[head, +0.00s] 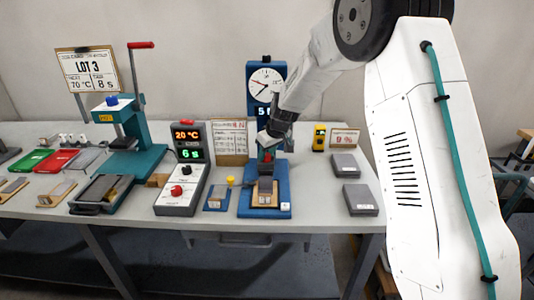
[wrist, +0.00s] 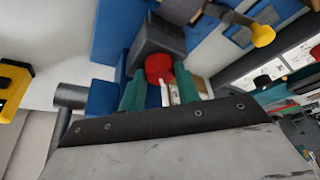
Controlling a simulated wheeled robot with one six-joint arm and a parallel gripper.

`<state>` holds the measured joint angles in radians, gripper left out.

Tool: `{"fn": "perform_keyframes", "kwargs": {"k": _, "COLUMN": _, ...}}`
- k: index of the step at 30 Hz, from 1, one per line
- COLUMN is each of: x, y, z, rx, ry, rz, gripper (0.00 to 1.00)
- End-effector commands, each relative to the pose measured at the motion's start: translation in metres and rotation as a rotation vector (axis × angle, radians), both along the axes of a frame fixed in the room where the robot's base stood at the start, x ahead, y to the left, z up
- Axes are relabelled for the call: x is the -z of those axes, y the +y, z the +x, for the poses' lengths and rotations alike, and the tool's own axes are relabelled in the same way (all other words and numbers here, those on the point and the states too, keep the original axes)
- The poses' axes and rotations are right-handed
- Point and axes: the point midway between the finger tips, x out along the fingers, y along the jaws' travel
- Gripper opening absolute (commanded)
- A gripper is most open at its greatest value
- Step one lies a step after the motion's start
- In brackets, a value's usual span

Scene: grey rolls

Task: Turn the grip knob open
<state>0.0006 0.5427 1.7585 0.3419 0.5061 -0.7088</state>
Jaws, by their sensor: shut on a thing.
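The red grip knob (wrist: 158,68) sits against a dark grey block (wrist: 158,38) on the blue test stand (head: 250,88). My gripper (wrist: 160,86) has its teal fingers on either side of the knob, shut on it. In the head view my gripper (head: 267,146) reaches down in front of the stand's column, and the knob is mostly hidden there. A round dial (head: 265,85) tops the stand. A light wood-coloured piece (head: 265,190) is on its blue base.
A control box (head: 178,197) reads 20 °C and 6. Left of it stands a teal press (head: 145,160) with a raised red-handled lever. Grey blocks (head: 359,199) lie right; table between is clear.

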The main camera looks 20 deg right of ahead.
Motion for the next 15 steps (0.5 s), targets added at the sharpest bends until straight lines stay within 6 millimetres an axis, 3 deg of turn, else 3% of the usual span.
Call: {"fn": "perform_keyframes", "kwargs": {"k": 15, "x": -0.0015, "y": 0.0001, "z": 0.0014, "rx": -0.051, "ry": -0.004, "rz": -0.001, "gripper": 0.09}}
